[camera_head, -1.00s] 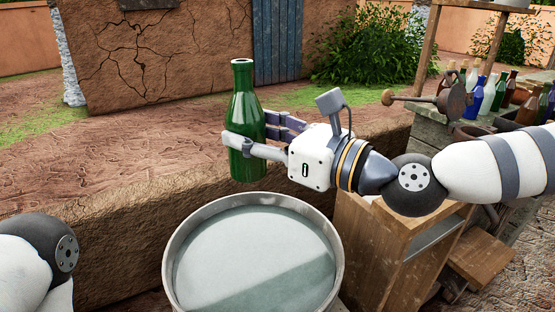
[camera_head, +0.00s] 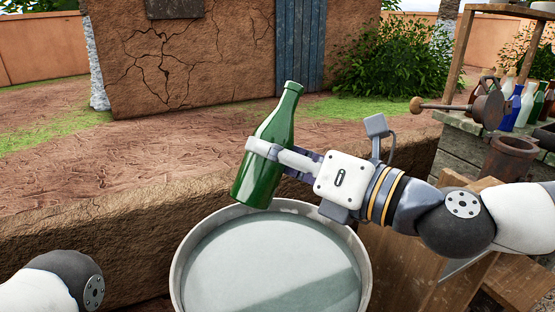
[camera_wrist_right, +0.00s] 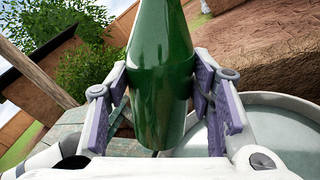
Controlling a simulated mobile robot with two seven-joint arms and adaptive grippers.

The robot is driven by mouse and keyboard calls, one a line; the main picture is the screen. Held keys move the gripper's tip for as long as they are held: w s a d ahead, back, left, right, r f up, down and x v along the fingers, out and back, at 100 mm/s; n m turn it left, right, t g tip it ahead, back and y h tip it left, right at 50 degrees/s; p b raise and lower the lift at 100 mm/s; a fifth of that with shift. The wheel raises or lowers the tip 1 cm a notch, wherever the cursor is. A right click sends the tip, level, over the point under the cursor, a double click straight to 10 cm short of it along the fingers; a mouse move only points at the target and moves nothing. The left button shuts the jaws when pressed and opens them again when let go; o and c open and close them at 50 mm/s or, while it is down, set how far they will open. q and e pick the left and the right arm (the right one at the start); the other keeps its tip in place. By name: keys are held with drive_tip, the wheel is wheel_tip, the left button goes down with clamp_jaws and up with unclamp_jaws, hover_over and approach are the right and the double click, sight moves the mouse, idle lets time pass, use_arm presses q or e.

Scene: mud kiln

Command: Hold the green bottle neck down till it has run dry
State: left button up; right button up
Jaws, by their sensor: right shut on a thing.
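The green bottle (camera_head: 266,150) is held above the back rim of a round metal tub. It is tilted, its neck up and leaning to the right, its base down to the left. My right gripper (camera_head: 262,148) is shut on the bottle's body. In the right wrist view the bottle (camera_wrist_right: 163,75) stands between the two fingers of the right gripper (camera_wrist_right: 163,100). No liquid is seen leaving the mouth. Of my left arm only a rounded link shows at the lower left; its gripper is out of view.
The metal tub (camera_head: 180,262) with pale, smooth contents stands below the bottle. An earthen ledge (camera_head: 90,235) runs behind it. Wooden boxes (camera_head: 400,270) are to the right, under my right arm. A bench at the far right carries several coloured bottles (camera_head: 524,105) and a metal tool (camera_head: 470,108).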

drive_tip(key=shift+m, duration=0.5)
drive_tip(key=shift+r, duration=0.15)
drive_tip(key=m, duration=0.2)
drive_tip(key=m+b, duration=0.1)
drive_tip(key=m, duration=0.2)
drive_tip(key=shift+f+b, duration=0.3)
drive_tip(key=shift+f, duration=0.1)
drive_tip(key=shift+r+m, duration=0.1)
drive_tip(key=shift+m, duration=0.8)
drive_tip(key=shift+r+m, duration=0.15)
drive_tip(key=shift+m, duration=0.25)
drive_tip(key=shift+r, duration=0.15)
drive_tip(key=shift+f+m+b, duration=0.25)
drive_tip(key=shift+m+b, duration=0.35)
drive_tip(key=shift+m, duration=0.5)
drive_tip(key=m+b, duration=0.1)
drive_tip(key=m, duration=0.2)
drive_tip(key=shift+f+m, duration=0.1)
drive_tip(key=shift+m, duration=0.2)
drive_tip(key=shift+m+b, duration=0.35)
drive_tip(key=shift+m, duration=0.35)
use_arm(q)
drive_tip(key=shift+g, duration=0.6)
drive_tip(key=x, duration=0.5)
drive_tip(key=shift+s+f, duration=0.15)
drive_tip(key=shift+s, duration=0.3)
use_arm(e)
drive_tip(key=shift+r+m, duration=0.3)
drive_tip(key=shift+r, duration=0.05)
